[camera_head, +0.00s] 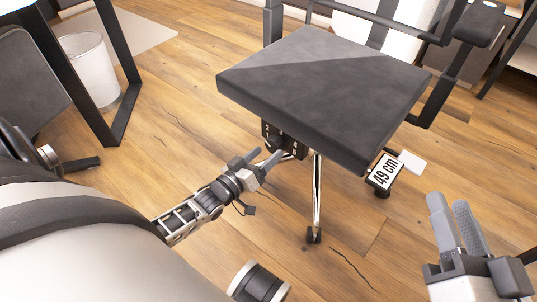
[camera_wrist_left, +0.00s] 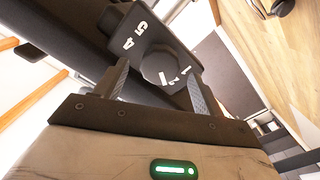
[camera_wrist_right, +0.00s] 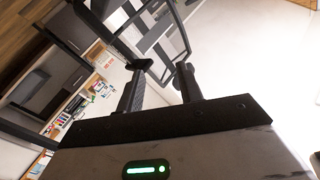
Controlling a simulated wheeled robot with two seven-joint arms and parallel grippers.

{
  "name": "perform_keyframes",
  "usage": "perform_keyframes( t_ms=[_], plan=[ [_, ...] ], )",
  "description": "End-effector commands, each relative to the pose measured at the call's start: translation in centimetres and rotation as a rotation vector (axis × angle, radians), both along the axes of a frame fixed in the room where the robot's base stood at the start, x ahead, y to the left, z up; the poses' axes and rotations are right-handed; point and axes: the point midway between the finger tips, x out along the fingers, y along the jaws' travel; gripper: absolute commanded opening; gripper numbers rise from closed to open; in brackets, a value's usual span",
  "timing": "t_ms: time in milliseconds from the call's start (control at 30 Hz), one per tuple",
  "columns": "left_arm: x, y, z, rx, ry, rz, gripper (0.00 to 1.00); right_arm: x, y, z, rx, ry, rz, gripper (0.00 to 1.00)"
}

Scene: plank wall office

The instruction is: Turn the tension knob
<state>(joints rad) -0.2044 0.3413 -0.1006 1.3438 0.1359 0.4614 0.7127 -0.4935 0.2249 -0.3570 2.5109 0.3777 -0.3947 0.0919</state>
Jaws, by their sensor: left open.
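The tension knob (camera_wrist_left: 160,68) is a grey faceted knob on a black dial plate (camera_wrist_left: 143,35) with white numbers; 1, 2, 4 and 5 show in the left wrist view. In the head view the plate (camera_head: 270,136) sits under the front of the dark chair seat (camera_head: 320,85). My left gripper (camera_head: 265,157) is open just in front of the plate. In the left wrist view the knob appears between its fingertips (camera_wrist_left: 158,69); I cannot tell whether they touch it. My right gripper (camera_head: 449,203) is open and empty, apart from the chair at the lower right.
The chair's chrome leg (camera_head: 318,195) stands below. A white bin (camera_head: 90,68) and black desk leg (camera_head: 122,110) are at the left. Wood floor lies around.

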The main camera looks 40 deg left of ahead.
Motion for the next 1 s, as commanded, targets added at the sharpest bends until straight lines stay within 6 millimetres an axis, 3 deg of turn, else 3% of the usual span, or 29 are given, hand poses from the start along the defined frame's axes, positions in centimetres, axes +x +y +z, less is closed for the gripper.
perform_keyframes(
  t_ms=[200,500,533,700,1000],
  plan=[
    [2.0,-0.3,-0.1,-0.001,0.001,-0.001,0.69,0.7,-0.2,1.2,-0.033,-0.116,-0.017,0.36],
    [2.2,-0.3,0.0,-0.001,0.001,-0.001,0.69,0.7,-0.3,1.5,-0.037,-0.131,-0.02,0.36],
    [2.2,-0.3,0.0,-0.001,0.001,-0.001,0.67,0.7,-0.3,1.5,-0.037,-0.131,-0.02,0.36],
    [2.2,-0.3,0.0,-0.001,0.001,-0.001,0.25,0.7,-0.3,1.5,-0.037,-0.131,-0.02,0.36],
    [2.2,-0.3,0.0,0.023,-0.002,0.0,0.25,0.7,-0.2,1.5,-0.033,-0.124,-0.016,0.36]
  ],
)
